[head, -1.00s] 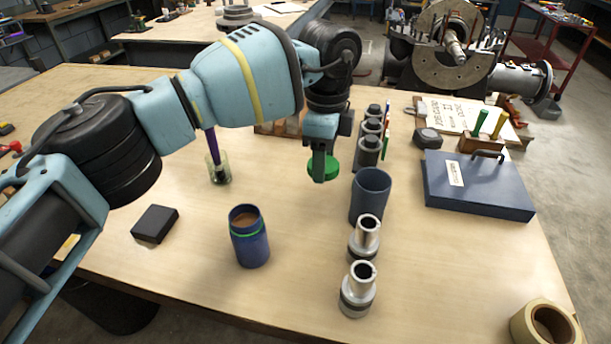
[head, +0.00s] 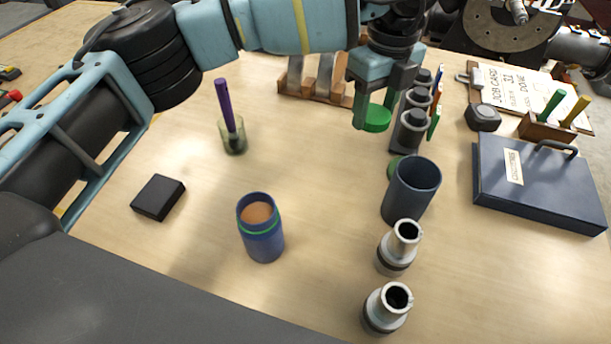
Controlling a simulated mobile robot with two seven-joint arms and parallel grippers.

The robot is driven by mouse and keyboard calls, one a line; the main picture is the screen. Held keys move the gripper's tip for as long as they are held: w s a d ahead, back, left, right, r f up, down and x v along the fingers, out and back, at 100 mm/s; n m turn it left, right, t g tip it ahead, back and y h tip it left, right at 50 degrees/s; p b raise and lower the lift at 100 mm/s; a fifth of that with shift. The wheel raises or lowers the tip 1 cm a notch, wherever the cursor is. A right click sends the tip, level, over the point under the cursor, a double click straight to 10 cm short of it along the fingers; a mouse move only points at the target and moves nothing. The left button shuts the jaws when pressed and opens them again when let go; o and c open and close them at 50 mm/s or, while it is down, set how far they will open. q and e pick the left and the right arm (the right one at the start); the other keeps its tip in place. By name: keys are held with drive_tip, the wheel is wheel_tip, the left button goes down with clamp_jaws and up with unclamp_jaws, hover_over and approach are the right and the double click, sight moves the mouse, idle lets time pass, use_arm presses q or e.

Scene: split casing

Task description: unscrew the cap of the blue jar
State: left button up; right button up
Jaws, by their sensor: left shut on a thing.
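The blue jar (head: 262,238) stands upright and open at the front middle of the table, with a green ring near its rim and brown contents showing. My left gripper (head: 375,112) is shut on a round green cap (head: 377,121). It holds the cap behind and to the right of the jar, well apart from it. I cannot tell how high the cap is above the table. My right gripper is not in view.
A dark blue cup (head: 411,192) and two metal fittings (head: 399,250) stand right of the jar. A green thing (head: 393,166) is partly hidden behind the cup. Grey cylinders (head: 411,132) stand beside the gripper. A glass (head: 232,138) and black block (head: 158,197) stand left.

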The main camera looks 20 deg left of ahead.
use_arm(q)
drive_tip(key=s+a+f+m+b, duration=0.1)
drive_tip(key=s+a+m+b, duration=0.15)
drive_tip(key=a+m, duration=0.35)
drive_tip(key=m+b, duration=0.2)
drive_tip(key=m, duration=0.7)
approach(302, 178)
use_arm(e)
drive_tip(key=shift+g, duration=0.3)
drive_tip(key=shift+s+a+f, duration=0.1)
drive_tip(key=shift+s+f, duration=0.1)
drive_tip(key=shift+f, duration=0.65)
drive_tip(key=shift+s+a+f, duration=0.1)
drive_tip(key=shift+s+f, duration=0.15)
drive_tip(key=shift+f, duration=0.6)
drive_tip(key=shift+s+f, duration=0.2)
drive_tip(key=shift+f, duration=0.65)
use_arm(q)
wheel_tip(302, 178, down, 6)
drive_tip(key=shift+s+a+f, duration=0.1)
drive_tip(key=shift+s+f, duration=0.05)
drive_tip(key=shift+f, duration=0.15)
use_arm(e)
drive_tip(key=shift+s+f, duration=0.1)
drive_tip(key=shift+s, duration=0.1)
use_arm(q)
drive_tip(key=shift+f, duration=0.2)
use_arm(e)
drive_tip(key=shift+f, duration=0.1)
